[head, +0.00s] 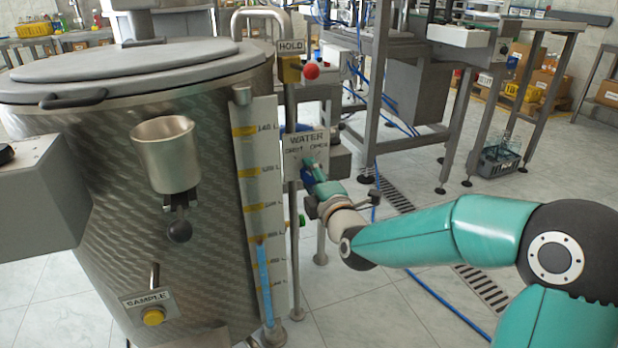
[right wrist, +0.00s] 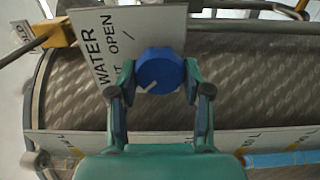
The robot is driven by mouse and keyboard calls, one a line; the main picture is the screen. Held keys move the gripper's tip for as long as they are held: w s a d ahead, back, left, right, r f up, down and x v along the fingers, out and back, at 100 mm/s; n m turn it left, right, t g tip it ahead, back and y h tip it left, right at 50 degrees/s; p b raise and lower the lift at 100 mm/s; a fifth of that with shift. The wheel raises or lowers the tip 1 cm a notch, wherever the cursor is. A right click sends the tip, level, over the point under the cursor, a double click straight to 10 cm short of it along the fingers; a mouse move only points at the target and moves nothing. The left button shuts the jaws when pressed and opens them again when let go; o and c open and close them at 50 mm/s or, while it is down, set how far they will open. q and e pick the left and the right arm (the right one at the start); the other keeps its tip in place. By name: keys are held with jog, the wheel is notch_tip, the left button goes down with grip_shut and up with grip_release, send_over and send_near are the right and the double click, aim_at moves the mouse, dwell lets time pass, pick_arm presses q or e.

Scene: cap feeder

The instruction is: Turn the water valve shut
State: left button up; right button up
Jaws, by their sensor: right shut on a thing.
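The water valve is a round blue knob (right wrist: 160,68) on a white sign plate (right wrist: 103,20) lettered WATER, with OPEN and part of SHUT readable. A short white line on the knob points to the lower left in the right wrist view, toward the SHUT side of the lettering. My right gripper (right wrist: 160,82) is shut on the knob, one finger on each side. In the head view my right gripper (head: 309,170) is at the plate (head: 306,141) and hides most of the knob. My left gripper is not in view.
A large steel tank (head: 95,220) stands left of the valve, with a level scale (head: 246,165) on its side. A red-knobbed HOLD lever (head: 311,71) is just above the plate. Open floor lies below my right arm.

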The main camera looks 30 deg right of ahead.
jog(key=shift+a+f, duration=0.3)
jog(key=o, duration=1.2)
jog(key=shift+c, duration=0.2)
jog(key=shift+d+r, duration=0.1)
jog(key=shift+r, duration=0.05)
jog(key=v, duration=0.7)
jog(key=shift+s, duration=0.25)
